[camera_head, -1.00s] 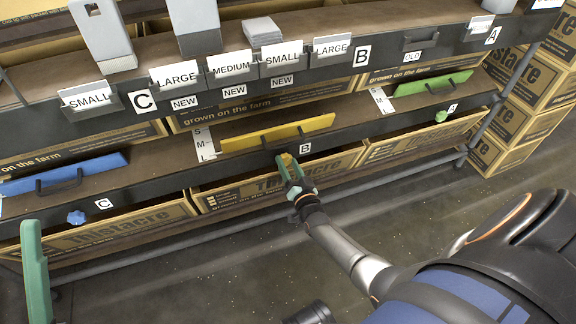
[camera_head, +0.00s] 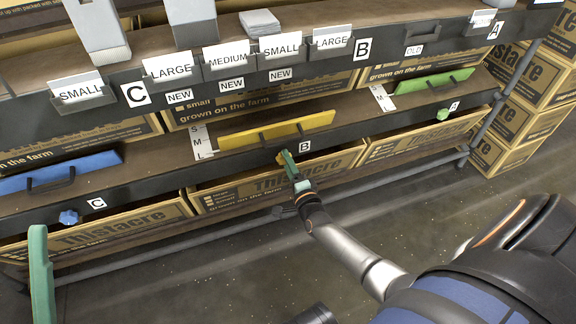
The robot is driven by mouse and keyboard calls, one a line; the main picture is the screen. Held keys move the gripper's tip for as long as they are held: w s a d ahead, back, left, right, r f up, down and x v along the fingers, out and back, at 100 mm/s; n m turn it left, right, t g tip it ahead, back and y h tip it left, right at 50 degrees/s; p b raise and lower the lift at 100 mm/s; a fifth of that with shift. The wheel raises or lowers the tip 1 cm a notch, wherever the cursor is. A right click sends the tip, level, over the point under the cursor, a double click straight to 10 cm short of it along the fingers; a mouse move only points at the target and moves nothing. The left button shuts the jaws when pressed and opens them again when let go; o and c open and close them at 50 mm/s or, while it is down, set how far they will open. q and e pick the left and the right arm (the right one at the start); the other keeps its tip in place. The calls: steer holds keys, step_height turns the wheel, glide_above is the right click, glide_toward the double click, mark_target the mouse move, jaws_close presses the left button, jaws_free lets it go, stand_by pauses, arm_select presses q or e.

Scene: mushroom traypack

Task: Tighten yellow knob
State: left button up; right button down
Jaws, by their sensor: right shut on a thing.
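The yellow knob (camera_head: 281,158) sits on the dark front rail of the middle shelf, just left of the lower "B" label. It is mostly hidden by my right gripper (camera_head: 286,160). That gripper has green fingers and is shut on the knob, its arm coming up from the lower right. The yellow bar with a black handle (camera_head: 276,131) lies on the shelf just above the knob. A green finger of my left gripper (camera_head: 40,272) shows at the lower left, away from the rail; its opening cannot be seen.
A blue knob (camera_head: 69,217) is on the rail at left, below a blue bar (camera_head: 62,174). A green knob (camera_head: 442,114) is at right, below a green bar (camera_head: 434,81). Cardboard boxes (camera_head: 275,185) stand under the rail. The floor in front is clear.

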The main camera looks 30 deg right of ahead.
steer(key=m, duration=0.7)
steer(key=m+b, duration=0.1)
steer(key=m, duration=0.6)
steer(key=m+b, duration=0.1)
steer(key=m, duration=0.6)
steer(key=shift+a+f+m, duration=0.25)
steer(key=shift+m, duration=0.05)
stand_by(0.4)
steer(key=shift+c, duration=1.3)
jaws_free()
steer(key=p+v, duration=0.3)
steer(key=v, duration=0.9)
steer(key=shift+s, duration=0.2)
